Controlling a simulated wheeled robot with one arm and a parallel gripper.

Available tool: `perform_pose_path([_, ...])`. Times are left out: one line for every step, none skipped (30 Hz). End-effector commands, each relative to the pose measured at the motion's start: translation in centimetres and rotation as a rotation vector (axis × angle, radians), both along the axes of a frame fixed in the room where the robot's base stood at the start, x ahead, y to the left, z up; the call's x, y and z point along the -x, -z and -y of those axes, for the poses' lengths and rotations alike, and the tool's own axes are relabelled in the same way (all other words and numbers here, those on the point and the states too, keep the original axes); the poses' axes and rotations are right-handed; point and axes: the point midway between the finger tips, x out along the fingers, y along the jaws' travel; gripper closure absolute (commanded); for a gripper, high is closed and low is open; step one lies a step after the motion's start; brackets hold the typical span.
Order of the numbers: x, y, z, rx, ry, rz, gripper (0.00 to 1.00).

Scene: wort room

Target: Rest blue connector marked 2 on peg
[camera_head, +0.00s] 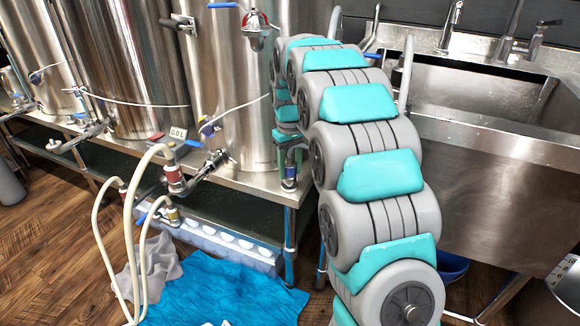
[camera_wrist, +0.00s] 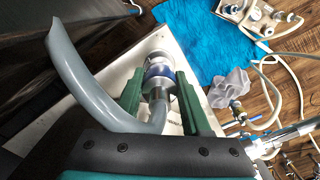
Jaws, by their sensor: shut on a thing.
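My gripper (camera_wrist: 158,78) has its two green fingers on either side of a blue-banded metal connector (camera_wrist: 157,70) and is shut on it. A thick grey hose (camera_wrist: 95,85) runs from the connector and curves up to the left. In the head view my gripper (camera_head: 290,143) points down beside the steel table's front corner, and the connector (camera_head: 290,183) shows small below it. I cannot read the mark 2 on it. I cannot make out the peg clearly; the fingers and connector may hide it.
Steel tanks (camera_head: 145,70) stand on the steel table (camera_head: 258,178) at left, with valves and cream hoses (camera_head: 103,240). A sink (camera_head: 480,120) is at right. A blue cloth (camera_head: 215,290) and a white crumpled cloth (camera_head: 160,265) lie low in front. A blue bowl (camera_head: 453,267) is under the sink.

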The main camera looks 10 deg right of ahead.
Motion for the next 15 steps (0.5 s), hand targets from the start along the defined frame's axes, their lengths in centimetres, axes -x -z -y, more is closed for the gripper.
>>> perform_pose_path([0.00, 0.11, 0.00, 0.000, 0.000, 0.000, 1.00])
perform_pose_path([0.00, 0.15, 0.00, 0.000, 0.000, 0.000, 1.00])
perform_pose_path([-0.01, 0.22, 0.00, 0.000, 0.000, 0.000, 1.00])
perform_pose_path([0.00, 0.28, 0.00, 0.000, 0.000, 0.000, 1.00])
perform_pose_path([-0.01, 0.33, 0.00, 0.000, 0.000, 0.000, 1.00])
perform_pose_path([-0.01, 0.40, 0.00, 0.000, 0.000, 0.000, 1.00])
perform_pose_path([-0.01, 0.46, 0.00, 0.000, 0.000, 0.000, 1.00])
perform_pose_path([-0.02, 0.50, -0.01, 0.000, 0.000, 0.001, 1.00])
perform_pose_path([-0.02, 0.59, -0.01, 0.000, 0.000, 0.001, 1.00])
perform_pose_path([-0.02, 0.63, -0.01, 0.000, 0.000, 0.001, 1.00])
perform_pose_path([-0.02, 0.69, -0.01, 0.000, 0.000, 0.001, 1.00])
perform_pose_path([-0.02, 0.75, -0.01, 0.000, 0.000, 0.001, 1.00])
perform_pose_path([-0.03, 0.81, 0.00, 0.000, 0.000, 0.001, 1.00])
perform_pose_path([-0.03, 0.86, -0.01, 0.000, 0.000, 0.001, 1.00])
perform_pose_path([-0.03, 0.93, 0.00, 0.000, 0.000, 0.001, 1.00])
